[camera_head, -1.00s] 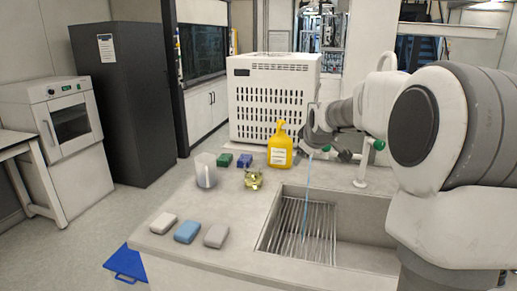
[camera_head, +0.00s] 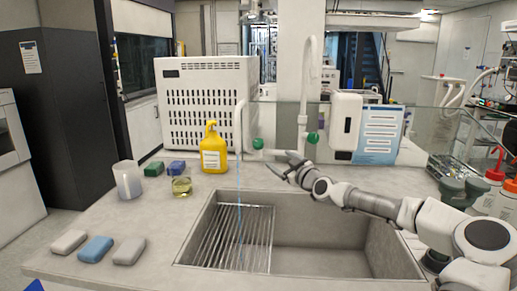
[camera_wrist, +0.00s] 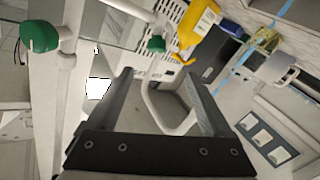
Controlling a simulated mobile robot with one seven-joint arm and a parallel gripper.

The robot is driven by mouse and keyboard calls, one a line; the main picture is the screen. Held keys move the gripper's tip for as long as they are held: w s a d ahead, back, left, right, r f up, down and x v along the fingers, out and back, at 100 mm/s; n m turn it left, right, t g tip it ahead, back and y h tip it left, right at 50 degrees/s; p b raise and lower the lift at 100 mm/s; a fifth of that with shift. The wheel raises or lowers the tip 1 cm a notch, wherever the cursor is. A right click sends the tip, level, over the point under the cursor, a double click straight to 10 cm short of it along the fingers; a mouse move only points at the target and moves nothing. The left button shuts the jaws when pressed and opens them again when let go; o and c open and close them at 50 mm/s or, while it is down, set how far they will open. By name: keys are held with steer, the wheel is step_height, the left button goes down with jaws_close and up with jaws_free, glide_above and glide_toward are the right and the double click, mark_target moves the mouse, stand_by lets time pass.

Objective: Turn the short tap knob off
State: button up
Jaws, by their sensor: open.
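The short tap (camera_head: 240,118) is a white curved spout at the back edge of the sink, and a thin blue stream falls from it into the sink. Its green knob (camera_head: 257,143) sits just right of the spout; in the wrist view the knob (camera_wrist: 156,44) is beyond my fingertips. My gripper (camera_head: 281,163) is open and empty, right of and slightly below that knob, apart from it. In the wrist view the gripper (camera_wrist: 160,74) has the curved white spout showing between its fingers. The tall tap (camera_head: 302,110) has another green knob (camera_head: 313,138), to the right.
The sink (camera_head: 335,232) with a wire rack is in front. A glass screen and a white dispenser (camera_head: 346,122) are behind.

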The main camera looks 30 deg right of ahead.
mark_target(260, 145)
steer(key=w, duration=0.5)
steer(key=w+d, duration=0.1)
steer(key=w, duration=1.1)
steer(key=shift+d+r+b, duration=0.15)
steer(key=shift+d+b, duration=0.2)
steer(key=shift+c, duration=0.3)
jaws_close()
